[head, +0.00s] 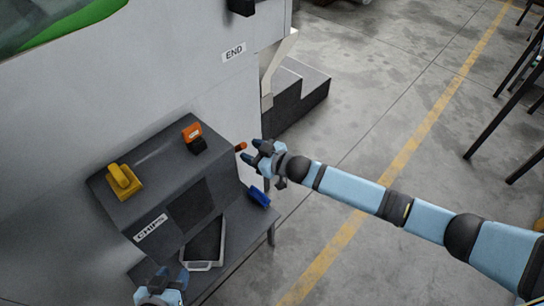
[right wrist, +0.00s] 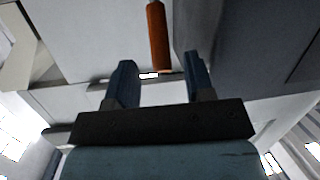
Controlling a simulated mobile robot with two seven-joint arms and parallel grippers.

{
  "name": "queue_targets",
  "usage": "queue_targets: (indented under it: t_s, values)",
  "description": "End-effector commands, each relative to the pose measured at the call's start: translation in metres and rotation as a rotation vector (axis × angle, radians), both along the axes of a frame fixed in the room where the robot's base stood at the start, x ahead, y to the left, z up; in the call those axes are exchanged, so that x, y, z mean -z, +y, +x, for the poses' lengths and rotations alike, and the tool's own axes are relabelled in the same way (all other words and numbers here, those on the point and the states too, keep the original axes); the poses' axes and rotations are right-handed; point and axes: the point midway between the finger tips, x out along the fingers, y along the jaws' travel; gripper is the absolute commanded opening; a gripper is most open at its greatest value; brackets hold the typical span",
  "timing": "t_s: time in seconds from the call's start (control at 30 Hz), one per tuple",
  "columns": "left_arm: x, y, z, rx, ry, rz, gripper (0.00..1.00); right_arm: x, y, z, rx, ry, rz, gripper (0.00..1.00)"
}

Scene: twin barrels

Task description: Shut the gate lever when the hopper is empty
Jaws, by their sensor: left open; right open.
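The gate lever, with an orange grip (head: 241,146), sticks out from the right side of the dark grey hopper box (head: 150,172) marked CHIPS. In the right wrist view the orange grip (right wrist: 157,37) shows in line with the gap between my fingers. My right gripper (head: 251,155) is open beside the lever's end; no finger is closed on it. My left gripper (head: 161,280) is open at the lower edge of the head view, in front of the box. The box's front opening (head: 190,206) is dark; I cannot tell what is inside.
A tray (head: 203,264) with a pale rim sits below the opening on a dark table. A blue object (head: 259,196) lies at the table's right. A yellow handle (head: 124,181) and an orange-and-black part (head: 193,137) are on the box top. Open floor lies right.

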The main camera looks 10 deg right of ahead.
Motion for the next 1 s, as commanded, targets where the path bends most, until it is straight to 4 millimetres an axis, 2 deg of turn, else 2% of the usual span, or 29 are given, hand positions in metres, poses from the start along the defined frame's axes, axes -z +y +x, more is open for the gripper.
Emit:
queue_targets:
  t_s: [0.03,0.2,0.4,0.8,0.83,1.0]
  values:
    - [-0.002,0.0,0.0,-0.001,0.001,-0.001,0.43,-0.003,-0.01,-0.01,0.0,0.002,-0.001,0.48]
    - [-0.002,0.0,0.0,-0.004,0.006,-0.003,0.43,-0.011,-0.036,-0.037,0.001,0.001,-0.001,0.48]
    - [-0.001,0.0,-0.001,-0.005,0.013,-0.004,0.43,-0.019,-0.056,-0.059,0.0,0.001,-0.001,0.48]
    - [0.001,0.001,-0.002,-0.006,0.016,-0.002,0.43,-0.022,-0.062,-0.066,0.0,-0.001,-0.001,0.48]
    - [0.001,0.001,-0.002,-0.006,0.016,-0.002,0.43,-0.022,-0.062,-0.066,0.0,-0.001,-0.001,0.46]
    - [0.007,0.001,0.0,-0.004,0.007,-0.003,0.43,-0.013,-0.057,-0.067,-0.022,-0.085,-0.023,0.07]
